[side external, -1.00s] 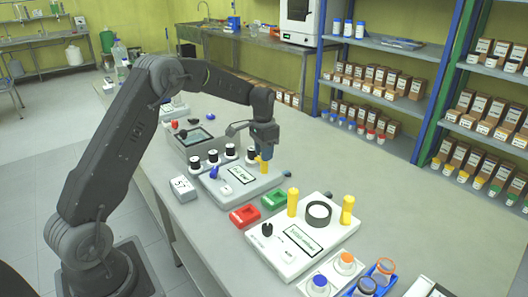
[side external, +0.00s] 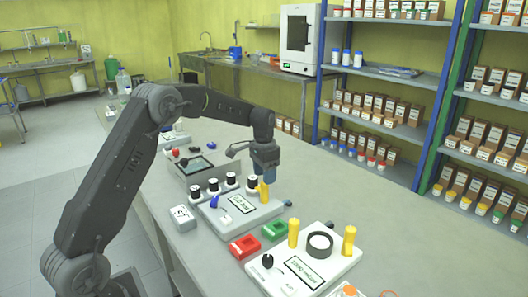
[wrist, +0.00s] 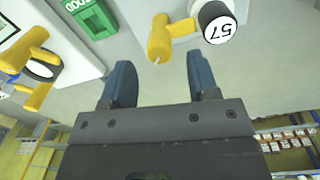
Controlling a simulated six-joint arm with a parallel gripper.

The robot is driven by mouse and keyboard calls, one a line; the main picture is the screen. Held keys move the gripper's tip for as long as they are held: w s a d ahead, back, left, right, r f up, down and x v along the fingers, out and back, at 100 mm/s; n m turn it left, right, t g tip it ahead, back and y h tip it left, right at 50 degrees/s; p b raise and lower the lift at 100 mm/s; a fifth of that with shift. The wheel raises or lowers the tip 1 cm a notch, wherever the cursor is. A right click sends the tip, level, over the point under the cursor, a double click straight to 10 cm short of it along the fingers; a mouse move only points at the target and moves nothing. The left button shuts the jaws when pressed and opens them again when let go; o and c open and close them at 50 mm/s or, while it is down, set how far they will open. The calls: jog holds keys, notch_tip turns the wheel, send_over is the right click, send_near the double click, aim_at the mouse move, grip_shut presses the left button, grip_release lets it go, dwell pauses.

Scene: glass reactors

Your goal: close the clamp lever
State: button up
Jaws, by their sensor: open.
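The yellow clamp lever (side external: 263,190) stands upright on a white station (side external: 237,217) with a label plate, beside a black, white-topped cylinder. In the wrist view the lever (wrist: 160,40) lies ahead of the gap between my fingertips, with its free end nearest them. My gripper (side external: 265,170) points down just above and behind the lever in the side view. In the wrist view my gripper (wrist: 162,75) has its two blue fingers wide apart, with nothing between them. Whether a finger touches the lever cannot be told.
A black cylinder marked 57 (wrist: 217,22) is close to the lever's right in the wrist view. A red box (side external: 243,247) and a green box (side external: 275,230) sit in front of the station. Another station with yellow posts (side external: 349,241) stands nearer. The bench at right is clear.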

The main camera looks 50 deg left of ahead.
notch_tip(320, 180, up, 11)
jog(key=shift+a, duration=0.2)
dwell(0.4)
jog(key=s+d+r+n+t, duration=0.1)
jog(key=s+d+r+t, duration=0.1)
jog(key=s+d+r, duration=0.35)
jog(key=s+d+r+t, duration=0.1)
jog(key=s+d+r, duration=0.2)
jog(key=s+d, duration=0.55)
jog(key=s+d+f+t, duration=0.1)
jog(key=s+d+f, duration=0.1)
jog(key=s, duration=0.6)
jog(key=s+d+f+n+t, duration=0.1)
jog(key=s+f, duration=0.3)
jog(key=s, duration=0.5)
jog(key=shift+d+f+t, duration=0.3)
jog(key=shift+d, duration=0.5)
